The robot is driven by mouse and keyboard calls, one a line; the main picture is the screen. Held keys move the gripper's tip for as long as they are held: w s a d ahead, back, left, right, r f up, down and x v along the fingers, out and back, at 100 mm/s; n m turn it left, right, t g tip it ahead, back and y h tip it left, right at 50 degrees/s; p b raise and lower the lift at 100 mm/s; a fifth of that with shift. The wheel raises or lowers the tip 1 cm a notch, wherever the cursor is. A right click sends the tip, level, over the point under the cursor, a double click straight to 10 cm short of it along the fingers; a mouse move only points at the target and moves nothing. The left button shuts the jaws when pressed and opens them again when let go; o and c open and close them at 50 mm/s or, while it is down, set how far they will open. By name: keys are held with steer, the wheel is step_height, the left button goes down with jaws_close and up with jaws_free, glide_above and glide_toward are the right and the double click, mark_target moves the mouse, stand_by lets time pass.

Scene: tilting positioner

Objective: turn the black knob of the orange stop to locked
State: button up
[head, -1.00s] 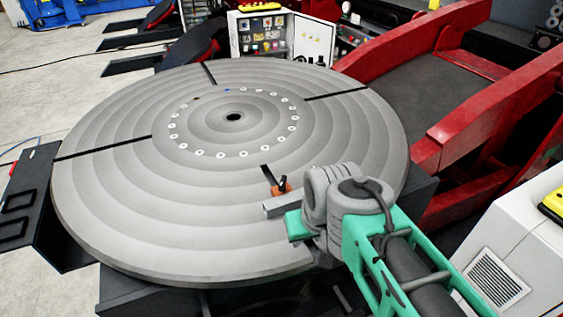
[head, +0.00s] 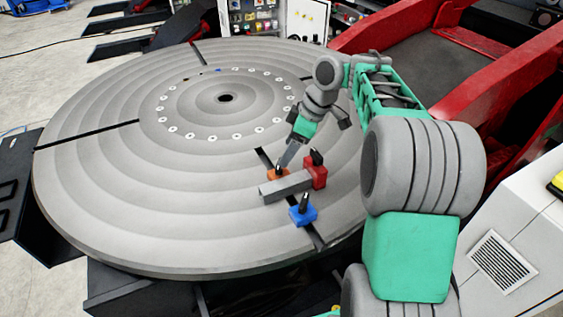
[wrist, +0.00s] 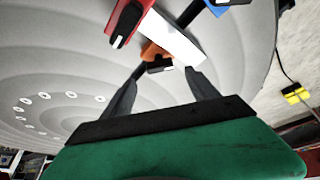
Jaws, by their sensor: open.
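My gripper (wrist: 164,74) is open, with one finger on each side of the knob in that view. I cannot tell whether either finger touches it. In the head view my gripper (head: 284,162) points down at the orange stop.
A red stop (head: 319,177) with a black knob stands at the bar's right end. A blue stop (head: 302,216) with a black knob sits in front of the bar. The round table (head: 110,190) is clear to the left. Red machine arms (head: 400,30) rise behind right.

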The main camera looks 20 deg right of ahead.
mark_target(279, 168)
steer(key=x, duration=0.5)
steer(key=shift+a+f, duration=0.1)
steer(key=shift+f, duration=0.1)
steer(key=c, duration=1.4)
